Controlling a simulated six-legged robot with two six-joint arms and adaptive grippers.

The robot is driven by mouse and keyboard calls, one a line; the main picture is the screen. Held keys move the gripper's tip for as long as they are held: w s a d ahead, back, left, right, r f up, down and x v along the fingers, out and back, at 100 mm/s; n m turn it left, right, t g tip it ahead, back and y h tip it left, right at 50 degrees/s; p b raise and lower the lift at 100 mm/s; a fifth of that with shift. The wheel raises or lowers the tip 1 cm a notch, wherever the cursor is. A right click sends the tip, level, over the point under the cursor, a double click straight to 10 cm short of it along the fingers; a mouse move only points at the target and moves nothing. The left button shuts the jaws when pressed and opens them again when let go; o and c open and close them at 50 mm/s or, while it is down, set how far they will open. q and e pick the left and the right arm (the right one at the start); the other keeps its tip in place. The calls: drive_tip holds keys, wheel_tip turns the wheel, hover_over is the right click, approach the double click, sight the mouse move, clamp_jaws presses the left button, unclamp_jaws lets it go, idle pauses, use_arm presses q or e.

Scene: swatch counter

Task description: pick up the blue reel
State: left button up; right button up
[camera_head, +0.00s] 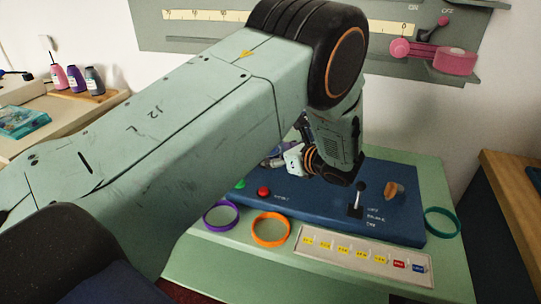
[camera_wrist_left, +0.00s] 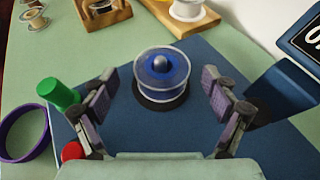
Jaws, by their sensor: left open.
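The blue reel (camera_wrist_left: 162,76) stands on a dark round base on the blue panel, with clear flanges and a grey knob on top. My left gripper (camera_wrist_left: 158,88) is open, with one finger to each side of the reel. The fingers appear apart from it, and the height between them cannot be told. In the head view only part of my left gripper (camera_head: 287,157) shows, and my own arm hides the reel. My right gripper is in neither view.
The blue panel (camera_head: 300,200) carries a green button (camera_wrist_left: 58,94), a red button (camera_head: 263,191) and a lever (camera_head: 358,198). Purple (camera_head: 220,216), orange (camera_head: 271,229) and teal (camera_head: 442,222) rings lie around it. Wooden holders with other reels (camera_wrist_left: 187,8) stand beyond the reel.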

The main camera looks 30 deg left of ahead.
use_arm(q)
drive_tip(key=x, duration=0.2)
drive_tip(key=shift+a, duration=0.25)
drive_tip(key=shift+w+d, duration=0.1)
drive_tip(key=shift+c, duration=0.3)
drive_tip(key=c, duration=1.1)
drive_tip(key=shift+c, duration=0.2)
